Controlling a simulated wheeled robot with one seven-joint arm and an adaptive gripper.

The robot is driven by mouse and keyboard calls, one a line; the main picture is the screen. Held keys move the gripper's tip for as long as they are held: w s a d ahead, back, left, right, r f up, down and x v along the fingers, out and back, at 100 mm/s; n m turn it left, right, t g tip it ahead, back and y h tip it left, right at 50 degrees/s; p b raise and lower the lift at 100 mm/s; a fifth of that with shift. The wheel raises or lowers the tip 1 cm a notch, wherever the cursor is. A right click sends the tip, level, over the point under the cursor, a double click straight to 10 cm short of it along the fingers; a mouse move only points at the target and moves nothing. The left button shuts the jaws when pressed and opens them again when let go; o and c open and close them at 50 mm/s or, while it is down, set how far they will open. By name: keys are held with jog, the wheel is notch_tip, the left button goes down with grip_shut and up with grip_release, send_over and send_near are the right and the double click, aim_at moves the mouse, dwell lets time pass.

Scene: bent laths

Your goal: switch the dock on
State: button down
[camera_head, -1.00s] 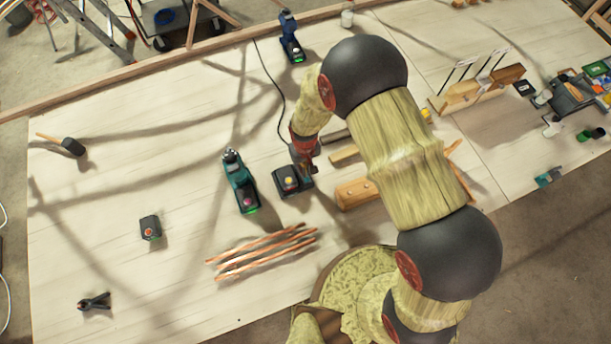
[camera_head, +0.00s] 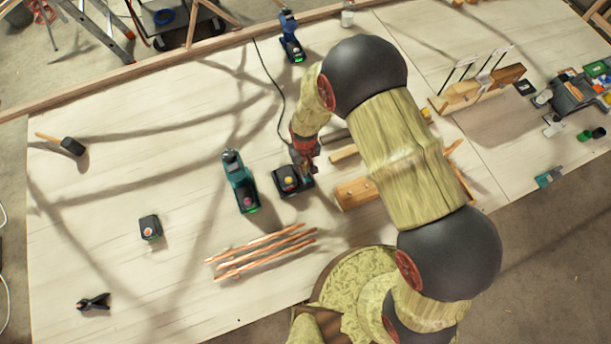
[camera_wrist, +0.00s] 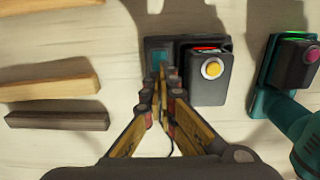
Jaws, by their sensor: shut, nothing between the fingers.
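The dock (camera_head: 307,185) is a dark base on the table with a black battery (camera_head: 287,178) seated in it. In the wrist view the dock (camera_wrist: 150,44) shows a blue-teal square (camera_wrist: 158,58) on its left part. The battery (camera_wrist: 208,82) has a round yellow button, with a red light glowing behind it. My gripper (camera_wrist: 163,75) is shut and empty, its fingertips in front of or over the teal square, partly hiding it. I cannot tell if they touch it. In the head view my gripper (camera_head: 309,170) is at the dock's right side.
A teal tool (camera_head: 240,182) with a green light stands left of the dock. Copper-coloured laths (camera_head: 262,250) lie nearer. Wooden blocks (camera_head: 357,192) lie to the right. A loose black battery (camera_head: 150,227) lies further left. A cable runs behind the dock.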

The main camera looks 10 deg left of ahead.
jog(key=shift+f+b, duration=0.75)
jog(key=shift+f, duration=0.25)
dwell(0.4)
jog(key=shift+r, duration=0.15)
jog(key=shift+r+p, duration=1.85)
jog(key=shift+r, duration=1.6)
jog(key=shift+s+f, duration=0.1)
